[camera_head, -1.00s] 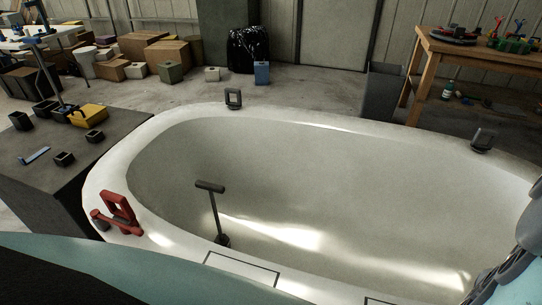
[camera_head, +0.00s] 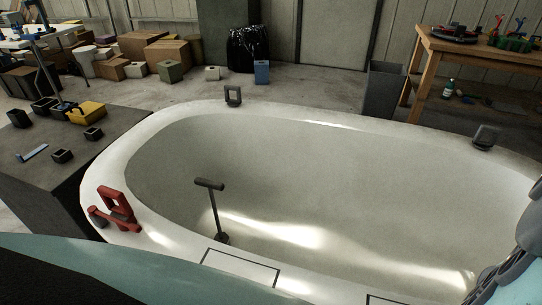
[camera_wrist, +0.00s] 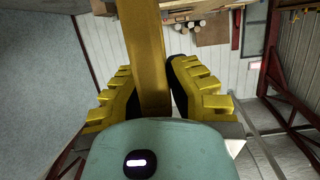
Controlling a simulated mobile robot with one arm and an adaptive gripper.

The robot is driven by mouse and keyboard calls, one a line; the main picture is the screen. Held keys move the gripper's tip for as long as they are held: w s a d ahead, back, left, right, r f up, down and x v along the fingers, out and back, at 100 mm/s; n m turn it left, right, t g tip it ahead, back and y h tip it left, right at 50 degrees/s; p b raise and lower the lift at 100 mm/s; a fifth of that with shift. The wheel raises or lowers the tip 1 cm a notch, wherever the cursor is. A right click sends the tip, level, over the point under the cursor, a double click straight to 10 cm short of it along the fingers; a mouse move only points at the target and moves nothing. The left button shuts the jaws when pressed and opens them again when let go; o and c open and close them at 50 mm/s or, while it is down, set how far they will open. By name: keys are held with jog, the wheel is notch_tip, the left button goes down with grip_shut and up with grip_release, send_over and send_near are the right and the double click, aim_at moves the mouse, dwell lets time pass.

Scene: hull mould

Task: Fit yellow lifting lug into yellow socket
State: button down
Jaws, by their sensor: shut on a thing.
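In the wrist view my gripper (camera_wrist: 154,68) is shut on a long yellow piece, which I take to be the yellow lifting lug (camera_wrist: 144,30). The lug runs between the fingers and out past the top of the picture, so its far end is hidden. My gripper and the lug do not show in the head view.
The white hull mould (camera_head: 330,112) fills the middle. A red looped piece (camera_head: 115,203) and dark fittings (camera_head: 233,94) (camera_head: 486,136) stand on its rim. A grey bench (camera_head: 112,128) at left holds a yellow object (camera_head: 88,113) and small dark blocks.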

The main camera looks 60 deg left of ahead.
jog(key=shift+f+b, duration=1.95)
jog(key=shift+b, duration=0.3)
jog(key=c, duration=1)
grip_release()
jog(key=shift+c, duration=0.2)
jog(key=v, duration=1.2)
